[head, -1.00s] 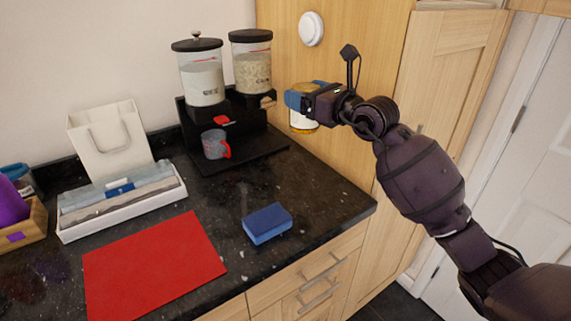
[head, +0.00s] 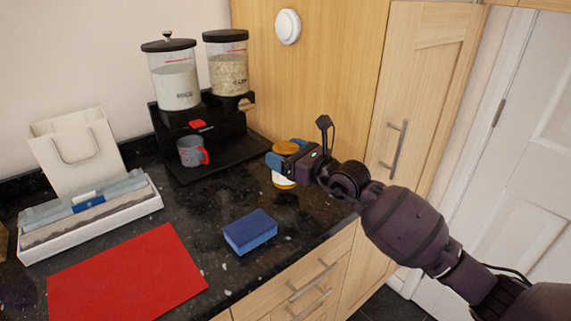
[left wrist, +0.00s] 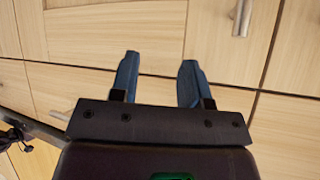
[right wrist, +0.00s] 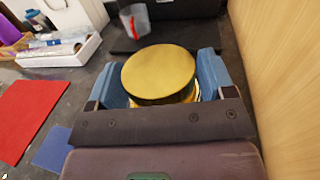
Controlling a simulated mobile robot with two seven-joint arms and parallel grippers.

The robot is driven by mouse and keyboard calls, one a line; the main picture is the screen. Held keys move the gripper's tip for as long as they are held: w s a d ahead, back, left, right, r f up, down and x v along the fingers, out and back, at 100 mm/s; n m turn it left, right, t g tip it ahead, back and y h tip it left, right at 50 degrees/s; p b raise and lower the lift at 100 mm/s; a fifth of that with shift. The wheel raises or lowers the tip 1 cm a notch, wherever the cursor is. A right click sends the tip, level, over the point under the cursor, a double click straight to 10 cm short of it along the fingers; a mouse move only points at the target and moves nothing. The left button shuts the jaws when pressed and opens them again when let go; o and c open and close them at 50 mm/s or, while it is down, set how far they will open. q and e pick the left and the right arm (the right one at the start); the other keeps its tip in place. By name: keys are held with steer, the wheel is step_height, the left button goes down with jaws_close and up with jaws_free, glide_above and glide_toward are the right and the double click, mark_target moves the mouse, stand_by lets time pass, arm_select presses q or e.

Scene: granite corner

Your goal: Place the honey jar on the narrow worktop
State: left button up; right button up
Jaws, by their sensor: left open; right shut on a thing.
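The honey jar (head: 284,180) has a gold lid and a pale label. My right gripper (head: 283,162) is shut on it, with the blue fingers on either side near the lid. In the right wrist view the round gold lid (right wrist: 158,74) sits between the two fingers (right wrist: 160,85). The jar is upright over the dark speckled worktop (head: 215,200), near its right end; I cannot tell whether its base touches the surface. My left gripper (left wrist: 158,80) is open and empty in front of wooden cabinet fronts, seen only in the left wrist view.
A blue sponge (head: 250,232) lies front left of the jar. A red mat (head: 128,275) lies further left. A black dispenser stand (head: 222,150) with a grey-red mug (head: 191,152) is behind. A wooden cabinet side (head: 335,70) rises at the right.

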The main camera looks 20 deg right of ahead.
steer(key=shift+f, duration=1.25)
steer(key=shift+f, duration=0.15)
steer(key=o, duration=1.2)
steer(key=shift+o, duration=0.2)
steer(key=shift+s+d, duration=0.3)
steer(key=shift+s, duration=0.1)
steer(key=v, duration=1.1)
